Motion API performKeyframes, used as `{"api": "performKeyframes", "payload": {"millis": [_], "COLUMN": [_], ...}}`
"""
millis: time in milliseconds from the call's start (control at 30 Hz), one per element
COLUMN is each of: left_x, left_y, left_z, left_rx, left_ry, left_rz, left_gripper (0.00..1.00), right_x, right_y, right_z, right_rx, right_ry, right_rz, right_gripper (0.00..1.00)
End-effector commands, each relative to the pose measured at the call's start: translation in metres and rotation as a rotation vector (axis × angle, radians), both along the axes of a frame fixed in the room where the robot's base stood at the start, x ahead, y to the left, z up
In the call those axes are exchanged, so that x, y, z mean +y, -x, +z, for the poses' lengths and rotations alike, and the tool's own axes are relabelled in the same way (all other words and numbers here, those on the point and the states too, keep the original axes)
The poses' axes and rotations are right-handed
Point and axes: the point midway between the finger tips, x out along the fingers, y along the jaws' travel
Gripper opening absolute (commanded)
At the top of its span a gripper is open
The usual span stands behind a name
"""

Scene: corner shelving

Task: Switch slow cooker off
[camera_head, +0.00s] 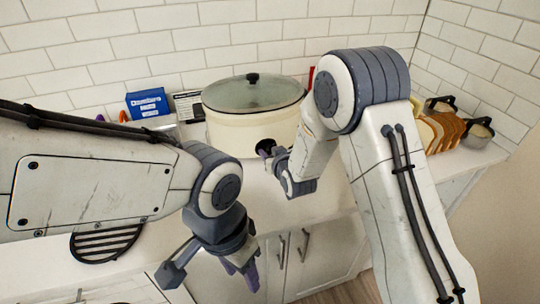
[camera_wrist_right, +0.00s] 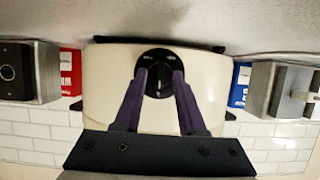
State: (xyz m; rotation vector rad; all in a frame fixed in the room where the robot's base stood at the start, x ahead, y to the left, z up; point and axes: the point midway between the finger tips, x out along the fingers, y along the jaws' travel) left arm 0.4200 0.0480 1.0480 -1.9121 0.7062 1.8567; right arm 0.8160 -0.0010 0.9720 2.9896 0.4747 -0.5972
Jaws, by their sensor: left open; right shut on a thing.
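The slow cooker (camera_head: 252,118) is cream-coloured with a glass lid and stands on the counter against the tiled wall. Its round black knob (camera_head: 265,146) is on the front. My right gripper (camera_head: 273,155) is at the cooker's front, partly hidden by its own arm. In the right wrist view, which is upside down, the slow cooker (camera_wrist_right: 100,95) fills the middle, and the purple fingers are closed on the black knob (camera_wrist_right: 157,62), one on each side. My left gripper (camera_head: 240,275) is open and empty, pointing down in front of the lower cabinets, away from the cooker.
A blue box (camera_head: 148,103) stands left of the cooker. Bread slices (camera_head: 441,132) and metal containers (camera_head: 479,130) stand to the right. A round black rack (camera_head: 105,243) lies at the front left. Cabinet doors with handles (camera_head: 304,245) are below the counter.

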Motion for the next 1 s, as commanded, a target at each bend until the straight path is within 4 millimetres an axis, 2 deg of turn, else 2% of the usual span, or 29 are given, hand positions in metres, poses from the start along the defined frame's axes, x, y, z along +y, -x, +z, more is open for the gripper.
{"api": "performKeyframes", "payload": {"millis": [500,533,600,1000], "left_x": [0.0000,0.0000,0.0000,0.0001], "left_y": [0.0000,0.0000,0.0000,0.0000], "left_z": [-0.0017,-0.0017,-0.0017,-0.0034], "left_rx": [0.000,0.000,0.000,0.000], "left_ry": [0.000,0.000,0.000,0.000], "left_rz": [0.000,0.000,0.000,0.000], "left_gripper": [0.50,0.50,0.50,0.50], "right_x": [0.0004,0.0004,0.0004,-0.0011], "right_y": [-0.0002,-0.0002,-0.0002,0.0045], "right_z": [0.0008,0.0008,0.0007,0.0021], "right_rx": [-0.009,-0.009,-0.009,-0.007], "right_ry": [0.020,0.020,0.020,0.019], "right_rz": [0.000,0.000,0.000,0.000], "right_gripper": [0.00,0.44,0.70,0.70]}}
